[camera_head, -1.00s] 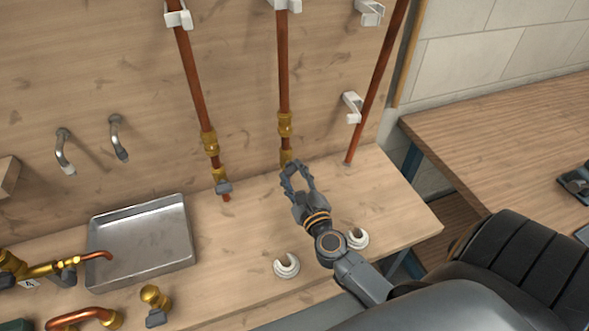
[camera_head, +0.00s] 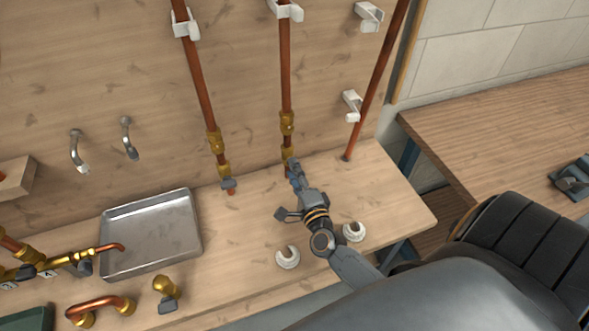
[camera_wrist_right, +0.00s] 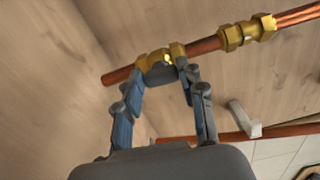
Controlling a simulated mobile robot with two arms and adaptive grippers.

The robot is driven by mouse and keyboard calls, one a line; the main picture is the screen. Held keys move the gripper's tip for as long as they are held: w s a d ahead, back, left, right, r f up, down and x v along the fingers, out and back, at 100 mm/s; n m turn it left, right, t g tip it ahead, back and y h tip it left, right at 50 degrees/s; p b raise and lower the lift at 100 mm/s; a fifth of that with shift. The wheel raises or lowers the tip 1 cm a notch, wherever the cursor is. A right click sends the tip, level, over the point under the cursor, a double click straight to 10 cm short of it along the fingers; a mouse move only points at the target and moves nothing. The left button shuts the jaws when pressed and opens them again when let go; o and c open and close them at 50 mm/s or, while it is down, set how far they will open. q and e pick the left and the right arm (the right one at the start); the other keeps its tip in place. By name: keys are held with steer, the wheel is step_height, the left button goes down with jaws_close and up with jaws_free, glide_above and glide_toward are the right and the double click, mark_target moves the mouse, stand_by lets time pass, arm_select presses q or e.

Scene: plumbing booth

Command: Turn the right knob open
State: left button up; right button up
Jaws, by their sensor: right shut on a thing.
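The right valve is a brass fitting (camera_head: 287,155) low on the middle copper pipe; it also shows in the right wrist view (camera_wrist_right: 153,61). Its grey knob (camera_wrist_right: 172,73) sits between the fingertips of my right gripper (camera_wrist_right: 162,80), which is shut on it. In the head view the right gripper (camera_head: 294,170) covers the knob. The left valve with its grey knob (camera_head: 228,183) is on the pipe to the left, untouched. My left gripper is not in view.
A metal tray (camera_head: 150,236) lies on the bench at left, near brass and copper fittings (camera_head: 100,305). Two white ring clips (camera_head: 288,257) (camera_head: 353,232) stand near the front edge. Another copper pipe (camera_head: 372,80) rises at right. Bare bench lies between the left valve and the clips.

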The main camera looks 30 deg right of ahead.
steer(key=shift+n, duration=0.4)
steer(key=o, duration=1.2)
steer(key=shift+c, duration=0.2)
steer(key=v, duration=1.2)
steer(key=shift+a, duration=0.1)
steer(key=shift+s, duration=0.1)
